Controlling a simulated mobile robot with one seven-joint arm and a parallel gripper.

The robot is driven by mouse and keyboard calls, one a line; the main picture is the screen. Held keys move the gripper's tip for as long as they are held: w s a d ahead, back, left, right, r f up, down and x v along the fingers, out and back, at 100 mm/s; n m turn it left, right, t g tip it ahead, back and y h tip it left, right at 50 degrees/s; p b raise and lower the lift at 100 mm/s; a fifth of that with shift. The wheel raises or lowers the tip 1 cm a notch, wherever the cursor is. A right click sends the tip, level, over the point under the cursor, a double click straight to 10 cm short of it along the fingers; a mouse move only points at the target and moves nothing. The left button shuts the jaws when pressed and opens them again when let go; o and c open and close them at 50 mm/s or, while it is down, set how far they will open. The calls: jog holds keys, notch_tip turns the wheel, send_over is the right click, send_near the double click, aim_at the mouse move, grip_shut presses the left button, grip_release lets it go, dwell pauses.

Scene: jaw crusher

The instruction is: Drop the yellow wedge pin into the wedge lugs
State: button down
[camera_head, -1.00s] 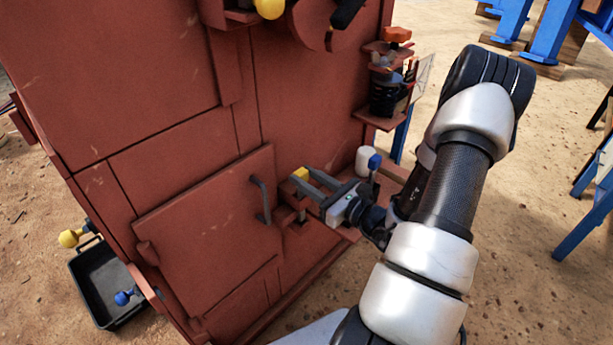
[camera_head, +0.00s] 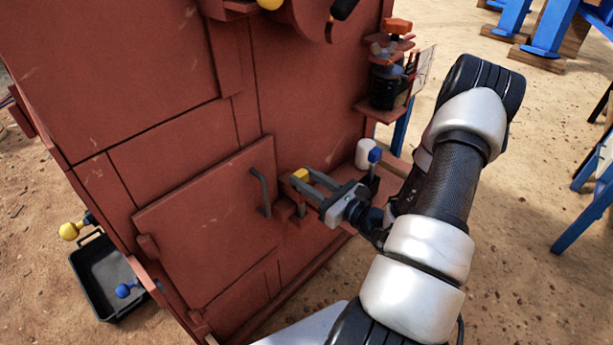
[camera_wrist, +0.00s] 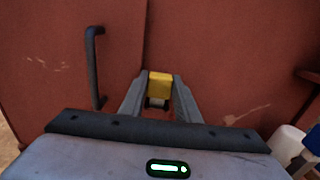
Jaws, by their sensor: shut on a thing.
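My gripper (camera_head: 308,181) is shut on the yellow wedge pin (camera_head: 300,174), seen in the head view at the lower right of the red machine face. In the wrist view the yellow wedge pin (camera_wrist: 159,84) sits between the two fingertips, its top showing. A dark part shows just below the yellow top. The red wedge lugs (camera_head: 299,213) are beside and below the fingers, close to the panel. My fingers hide much of them, and I cannot tell whether the pin's lower end is inside them.
A hinged door with a dark handle (camera_head: 261,191) is left of my gripper. A white container (camera_head: 367,153) and a blue-capped part (camera_head: 375,156) stand on a ledge to the right. A black tray (camera_head: 104,274) lies on the ground at left. Open sand lies right.

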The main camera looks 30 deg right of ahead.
dwell(0.3)
jog(key=c, duration=1.3)
grip_release()
jog(key=shift+o, duration=0.2)
jog(key=shift+f, duration=0.1)
jog(key=shift+s, duration=0.1)
jog(key=p+v, duration=0.2)
jog(key=v, duration=1.5)
jog(key=shift+p, duration=0.4)
